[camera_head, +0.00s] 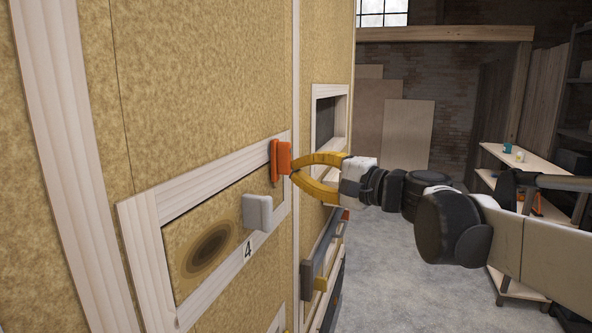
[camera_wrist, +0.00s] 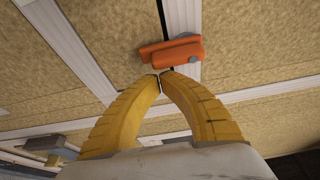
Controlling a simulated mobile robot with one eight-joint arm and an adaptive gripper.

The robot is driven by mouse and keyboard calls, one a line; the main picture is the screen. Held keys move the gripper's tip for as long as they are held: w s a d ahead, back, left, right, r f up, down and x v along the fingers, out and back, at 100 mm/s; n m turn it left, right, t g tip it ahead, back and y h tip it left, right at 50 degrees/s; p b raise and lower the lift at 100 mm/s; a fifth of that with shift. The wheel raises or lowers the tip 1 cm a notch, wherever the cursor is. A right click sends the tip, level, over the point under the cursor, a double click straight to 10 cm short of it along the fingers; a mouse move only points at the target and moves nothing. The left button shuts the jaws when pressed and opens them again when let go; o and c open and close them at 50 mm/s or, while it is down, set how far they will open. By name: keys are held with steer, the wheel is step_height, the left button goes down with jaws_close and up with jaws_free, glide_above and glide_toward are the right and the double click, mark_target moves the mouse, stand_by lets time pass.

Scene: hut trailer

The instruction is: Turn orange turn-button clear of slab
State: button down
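My gripper (camera_head: 292,172) has yellow curved fingers whose tips come together right at the button's near side. In the wrist view the tips (camera_wrist: 160,76) meet just below it; whether they touch it is unclear.
More framed openings and a grey bar (camera_head: 320,245) lie along the wall to the right. A shelf (camera_head: 500,155) with small cups stands at the far right. The grey floor (camera_head: 395,270) beside the wall is open.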

mark_target(278, 178)
steer(key=shift+s+a+f+m+g+h, duration=0.15)
steer(key=shift+s+m, duration=0.1)
steer(key=shift+m, duration=0.25)
steer(key=shift+s+f+m+g+h, duration=0.1)
steer(key=shift+s+m+g+h, duration=0.1)
steer(key=shift+m, duration=0.3)
steer(key=s+m, duration=0.1)
steer(key=m, duration=0.1)
steer(key=s+m+g, duration=0.1)
steer(key=m, duration=0.1)
steer(key=shift+s+a+m+g+p, duration=0.2)
steer(key=shift+a+m+g+p, duration=0.1)
steer(key=shift+a+p, duration=0.1)
steer(key=m, duration=0.1)
steer(key=s+m+g, duration=0.1)
steer(key=shift+s+a+r+m+g+h, duration=0.2)
steer(key=shift+a+r+m+g+h, duration=0.1)
steer(key=shift+m, duration=0.1)
steer(key=shift+s+a+r+m+g, duration=0.15)
steer(key=shift+s+r+m+g, duration=0.3)
steer(key=shift+m, duration=0.4)
steer(key=shift+s+a+r+m+g, duration=0.1)
steer(key=shift+s+r+m+g, duration=0.3)
steer(key=shift+m, duration=0.45)
steer(key=shift+w+f, duration=0.1)
steer(key=shift+f, duration=0.1)
steer(key=shift+w+r+p, duration=0.1)
steer(key=shift+r+p, duration=0.05)
steer(key=shift+p, duration=0.15)
